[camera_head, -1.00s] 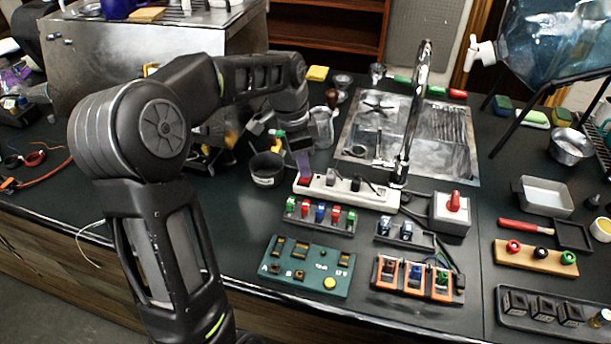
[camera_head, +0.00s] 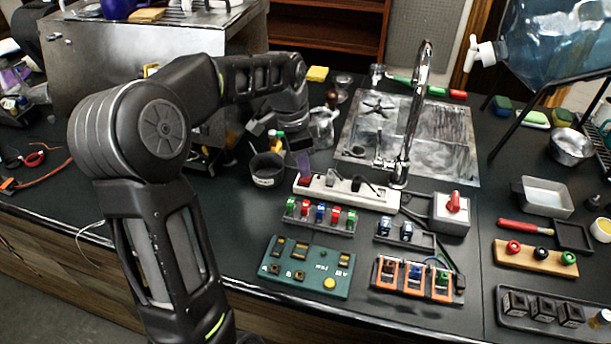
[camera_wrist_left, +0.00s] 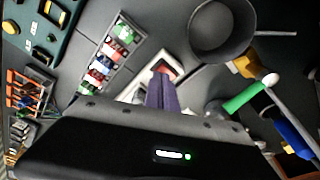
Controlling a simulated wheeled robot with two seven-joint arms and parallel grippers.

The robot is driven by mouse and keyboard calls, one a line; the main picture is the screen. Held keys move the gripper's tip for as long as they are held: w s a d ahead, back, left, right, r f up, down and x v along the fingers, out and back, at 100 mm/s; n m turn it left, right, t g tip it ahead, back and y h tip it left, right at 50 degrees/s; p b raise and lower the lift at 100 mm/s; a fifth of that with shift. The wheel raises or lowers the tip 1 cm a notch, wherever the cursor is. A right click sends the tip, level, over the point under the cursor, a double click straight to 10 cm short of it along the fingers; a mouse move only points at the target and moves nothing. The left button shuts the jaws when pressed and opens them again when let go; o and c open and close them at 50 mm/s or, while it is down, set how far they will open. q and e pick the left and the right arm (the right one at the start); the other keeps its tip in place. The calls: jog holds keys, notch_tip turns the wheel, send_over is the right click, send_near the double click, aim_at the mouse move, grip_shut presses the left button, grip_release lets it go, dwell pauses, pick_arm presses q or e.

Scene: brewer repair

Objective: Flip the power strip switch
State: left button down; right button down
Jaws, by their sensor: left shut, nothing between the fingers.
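The white power strip (camera_head: 346,192) lies on the dark counter in front of the sink, with dark plugs in it. Its red switch (camera_head: 304,182) is at the strip's left end. My left gripper (camera_head: 303,166) is shut and empty, its fingertips pointing down at the switch end. In the left wrist view the purple-grey closed fingers (camera_wrist_left: 161,92) overlap the switch end of the strip (camera_wrist_left: 170,68), where a bit of red shows beside the tips. Whether they touch the switch I cannot tell. My right gripper is not in view.
A dark cup (camera_head: 267,170) stands close left of the gripper. A rack of coloured pieces (camera_head: 321,216) and a green board (camera_head: 307,266) lie in front of the strip. A grey box with a red knob (camera_head: 451,212) is at right. The tall faucet (camera_head: 413,115) rises behind.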

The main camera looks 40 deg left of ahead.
aim_at(304, 180)
pick_arm(q)
jog(key=shift+f+b, duration=0.6)
jog(key=shift+f, duration=0.25)
dwell(0.8)
jog(key=shift+r, duration=0.15)
notch_tip(304, 180, up, 7)
jog(key=p, duration=0.5)
dwell(0.7)
